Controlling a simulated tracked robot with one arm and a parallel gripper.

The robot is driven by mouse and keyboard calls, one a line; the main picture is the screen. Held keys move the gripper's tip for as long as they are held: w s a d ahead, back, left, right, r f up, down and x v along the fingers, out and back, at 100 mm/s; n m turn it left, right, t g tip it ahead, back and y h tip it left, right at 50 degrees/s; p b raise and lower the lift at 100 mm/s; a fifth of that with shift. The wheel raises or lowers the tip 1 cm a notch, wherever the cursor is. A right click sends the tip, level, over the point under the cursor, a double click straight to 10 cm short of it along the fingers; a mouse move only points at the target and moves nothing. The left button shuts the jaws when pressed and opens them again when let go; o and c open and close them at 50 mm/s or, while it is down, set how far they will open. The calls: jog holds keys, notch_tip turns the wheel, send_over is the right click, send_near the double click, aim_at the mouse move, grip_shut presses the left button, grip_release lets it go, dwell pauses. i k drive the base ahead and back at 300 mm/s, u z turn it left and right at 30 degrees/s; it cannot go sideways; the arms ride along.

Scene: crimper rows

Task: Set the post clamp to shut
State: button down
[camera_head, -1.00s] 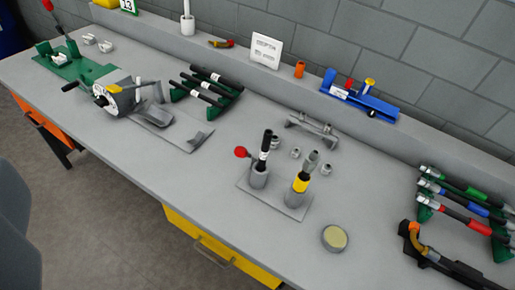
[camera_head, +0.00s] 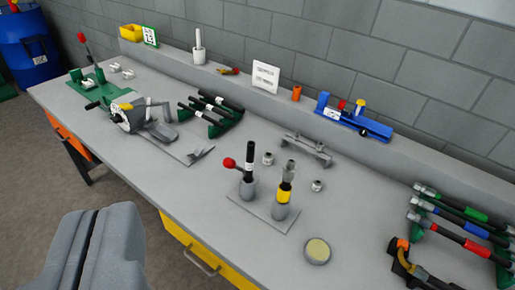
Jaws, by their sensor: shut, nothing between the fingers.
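The post clamp (camera_head: 249,190) appears to be the short grey post on a small grey base plate, with a red ball-ended lever (camera_head: 228,163) sticking out to its upper left. A black hose with a white label stands upright in it. Whether it grips the hose cannot be told. Beside it on the same plate a second grey post (camera_head: 280,211) holds a yellow-banded piece with a grey fitting on top. My gripper (camera_head: 97,216) is at the lower left, in front of the bench edge, shut and empty, well apart from the clamp.
The grey bench (camera_head: 330,235) has a round tin (camera_head: 317,251) at the front. A crank machine (camera_head: 127,115) and a hose rack (camera_head: 212,112) stand to the left. More hoses (camera_head: 465,225) lie on a rack at right. A blue tool (camera_head: 352,118) sits on the back ledge.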

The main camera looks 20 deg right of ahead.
aim_at(230, 163)
jog(key=z, duration=0.1)
jog(key=i, duration=1)
jog(key=u, duration=0.05)
